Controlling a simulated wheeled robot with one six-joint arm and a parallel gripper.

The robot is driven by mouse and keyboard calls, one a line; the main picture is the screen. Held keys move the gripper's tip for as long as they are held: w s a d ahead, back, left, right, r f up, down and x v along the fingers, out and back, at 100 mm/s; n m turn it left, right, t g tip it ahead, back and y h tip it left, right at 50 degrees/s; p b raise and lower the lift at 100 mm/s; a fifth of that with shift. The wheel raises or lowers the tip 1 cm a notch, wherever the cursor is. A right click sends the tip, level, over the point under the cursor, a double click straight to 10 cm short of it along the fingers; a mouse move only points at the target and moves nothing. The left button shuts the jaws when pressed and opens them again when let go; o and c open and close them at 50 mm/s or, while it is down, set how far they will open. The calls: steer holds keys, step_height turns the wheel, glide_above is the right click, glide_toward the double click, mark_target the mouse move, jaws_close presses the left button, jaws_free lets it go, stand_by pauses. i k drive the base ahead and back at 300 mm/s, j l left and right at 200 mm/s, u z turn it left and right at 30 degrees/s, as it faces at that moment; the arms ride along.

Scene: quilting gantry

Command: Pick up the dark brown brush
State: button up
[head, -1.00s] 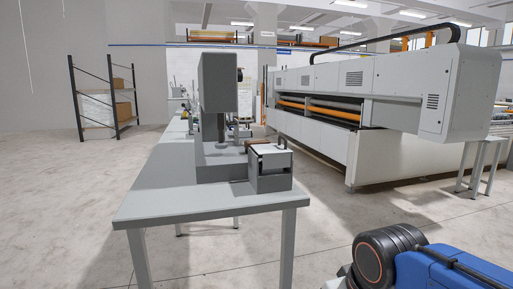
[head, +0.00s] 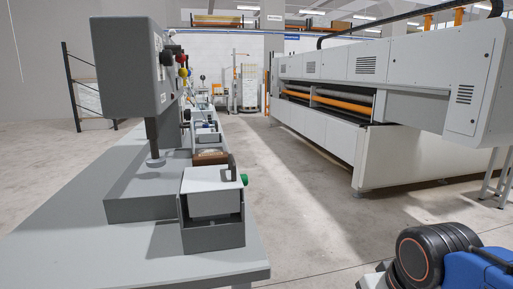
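A dark brown object (head: 210,158), possibly the brush, shows just behind the grey box on the table. Its lower part is hidden by the box, and it is too small to tell its shape for sure. It seems to rest on or beside the grey machine base. My gripper is out of view. Only part of my arm, a blue link and a black joint with an orange ring, shows at the lower right, well apart from the brown object.
A grey table (head: 140,245) fills the lower left. It bears a grey press-like machine (head: 125,68) and a grey box (head: 212,232) with a black handle and green knob. A long white quilting machine (head: 320,128) stands right. An aisle of bare floor (head: 290,195) lies between.

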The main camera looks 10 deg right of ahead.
mark_target(214, 158)
steer(key=i+l+z, duration=0.1)
steer(key=i+l, duration=1.05)
steer(key=i, duration=0.05)
